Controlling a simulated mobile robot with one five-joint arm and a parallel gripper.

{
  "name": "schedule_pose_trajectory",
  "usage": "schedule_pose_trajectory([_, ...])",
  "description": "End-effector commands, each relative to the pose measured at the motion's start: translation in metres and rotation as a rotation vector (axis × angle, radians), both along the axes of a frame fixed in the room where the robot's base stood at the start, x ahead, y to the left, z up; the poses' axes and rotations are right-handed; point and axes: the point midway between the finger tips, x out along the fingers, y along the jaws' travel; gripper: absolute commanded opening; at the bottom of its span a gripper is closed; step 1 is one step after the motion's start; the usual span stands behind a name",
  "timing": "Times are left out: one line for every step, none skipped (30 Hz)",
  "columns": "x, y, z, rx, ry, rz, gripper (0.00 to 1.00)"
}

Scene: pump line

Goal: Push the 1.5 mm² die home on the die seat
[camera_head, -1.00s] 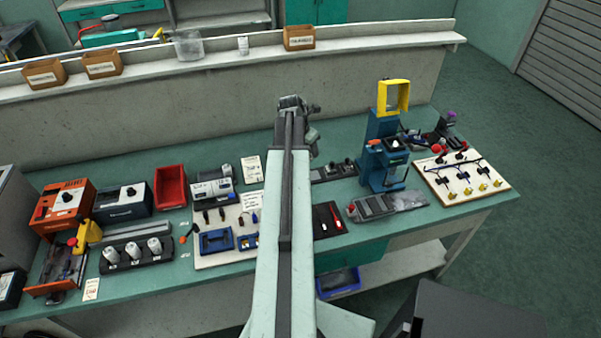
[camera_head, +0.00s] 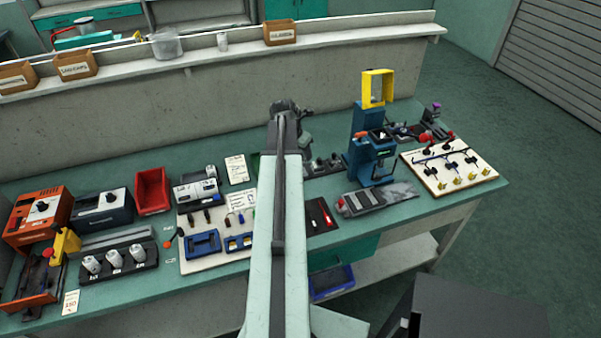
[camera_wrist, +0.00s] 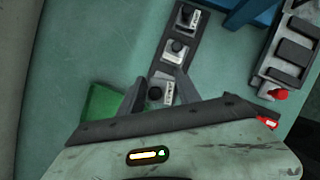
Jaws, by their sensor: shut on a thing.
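In the wrist view my gripper (camera_wrist: 160,92) has its two fingers on either side of a small dark-topped die with a white label (camera_wrist: 157,93). It is shut on that die; the size on the label is too small to read. The die is in line with the dark die rack (camera_wrist: 168,62), where two more labelled dies stand; I cannot tell if it is clear of the rack. The rack (camera_head: 322,166) shows right of my arm. The blue press (camera_head: 362,165) with its yellow guard (camera_head: 377,88) stands further right; its die seat is not clearly visible.
A grey tool with a red end (camera_head: 375,199) lies in front of the press. A board with wires and yellow parts (camera_head: 449,167) is at the right. A green patch (camera_wrist: 102,105) lies left of the fingers. Several boxes and holders fill the left bench.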

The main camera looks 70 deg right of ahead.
Motion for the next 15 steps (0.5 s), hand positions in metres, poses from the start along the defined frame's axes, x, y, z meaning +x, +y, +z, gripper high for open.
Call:
schedule_pose_trajectory([0.000,0.000,-0.014,0.000,0.000,0.000,0.00])
schedule_pose_trajectory([0.000,0.000,-0.014,-0.001,0.000,0.000,0.00])
schedule_pose_trajectory([0.000,0.000,-0.012,-0.001,0.000,0.001,0.00])
schedule_pose_trajectory([0.000,0.000,-0.011,-0.001,0.000,0.001,0.00])
schedule_pose_trajectory([0.001,0.000,-0.011,-0.001,0.000,0.001,0.00])
schedule_pose_trajectory([0.001,0.000,-0.015,-0.001,0.000,0.001,0.00])
schedule_pose_trajectory([0.001,0.000,-0.019,-0.001,0.000,0.001,0.00])
schedule_pose_trajectory([0.001,0.000,-0.024,-0.001,0.000,0.001,0.00])
schedule_pose_trajectory([0.001,0.000,-0.033,-0.001,0.000,0.001,0.00])
schedule_pose_trajectory([0.001,0.000,-0.039,-0.001,0.000,0.001,0.00])
schedule_pose_trajectory([0.001,0.000,-0.045,-0.001,0.000,0.001,0.00])
schedule_pose_trajectory([0.001,0.000,-0.053,-0.001,0.000,0.001,0.00])
schedule_pose_trajectory([0.001,0.000,-0.057,-0.001,0.000,0.002,0.00])
schedule_pose_trajectory([0.001,0.000,-0.059,-0.001,-0.001,0.003,0.00])
schedule_pose_trajectory([0.001,0.000,-0.060,-0.001,-0.001,0.003,0.00])
